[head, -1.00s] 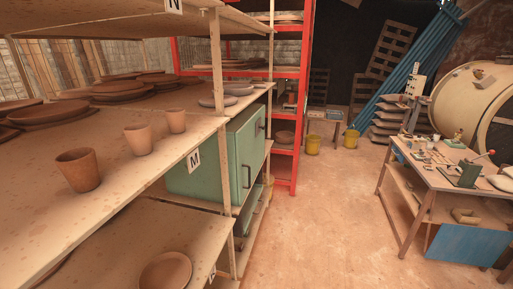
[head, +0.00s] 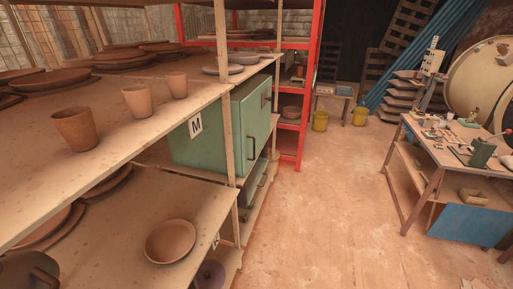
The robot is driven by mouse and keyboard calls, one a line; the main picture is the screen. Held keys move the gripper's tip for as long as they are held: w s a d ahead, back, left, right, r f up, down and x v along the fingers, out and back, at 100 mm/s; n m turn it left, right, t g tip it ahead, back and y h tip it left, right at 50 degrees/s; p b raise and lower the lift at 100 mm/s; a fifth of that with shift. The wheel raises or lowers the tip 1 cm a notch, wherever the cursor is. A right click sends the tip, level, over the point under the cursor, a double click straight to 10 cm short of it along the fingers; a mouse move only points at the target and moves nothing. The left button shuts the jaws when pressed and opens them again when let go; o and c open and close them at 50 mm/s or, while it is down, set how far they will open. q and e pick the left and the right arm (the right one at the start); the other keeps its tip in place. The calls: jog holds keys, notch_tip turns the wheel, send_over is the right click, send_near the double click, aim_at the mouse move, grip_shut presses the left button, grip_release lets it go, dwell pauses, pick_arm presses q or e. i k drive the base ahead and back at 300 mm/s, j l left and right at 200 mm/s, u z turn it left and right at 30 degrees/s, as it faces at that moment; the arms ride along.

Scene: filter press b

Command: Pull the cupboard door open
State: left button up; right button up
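A green cupboard (head: 212,137) sits within the wooden shelving left of centre. Its door (head: 255,132) faces the aisle on the right and looks closed. A dark fitting shows near the door's far upper edge. Neither of my grippers is in view, so nothing shows touching the cupboard.
Wooden shelves (head: 150,118) with clay cups (head: 76,130), plates and a bowl (head: 170,241) fill the left side. A red rack (head: 312,90) stands beyond the cupboard. A cluttered workbench (head: 432,150) stands right. The floor (head: 325,205) between is clear.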

aim_at(255, 121)
jog(key=i+l+z, duration=0.1)
jog(key=i+l, duration=0.15)
jog(key=l, duration=0.2)
jog(key=i+l+z, duration=0.1)
jog(key=l, duration=0.3)
jog(key=i+l+z, duration=0.15)
jog(key=i+l, duration=0.2)
